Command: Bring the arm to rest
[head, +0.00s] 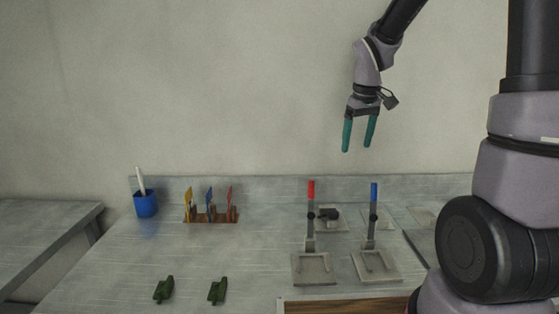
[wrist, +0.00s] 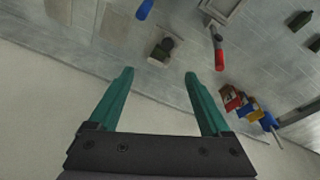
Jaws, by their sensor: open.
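My gripper (head: 358,134) hangs in the air above the back of the table, in front of the wall, with its two green fingers pointing down. The fingers stand apart with nothing between them, and it touches nothing. In the wrist view the open fingers (wrist: 163,80) show from close up, with the table surface beyond them. My arm reaches to it from the upper right of the head view.
The grey table (head: 110,268) holds a red-handled press (head: 310,215), a blue-handled press (head: 372,220), a wooden rack (head: 210,216) with coloured tools, a blue cup (head: 146,205) and two dark green pieces (head: 163,290). A wooden panel (head: 345,306) lies at the front.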

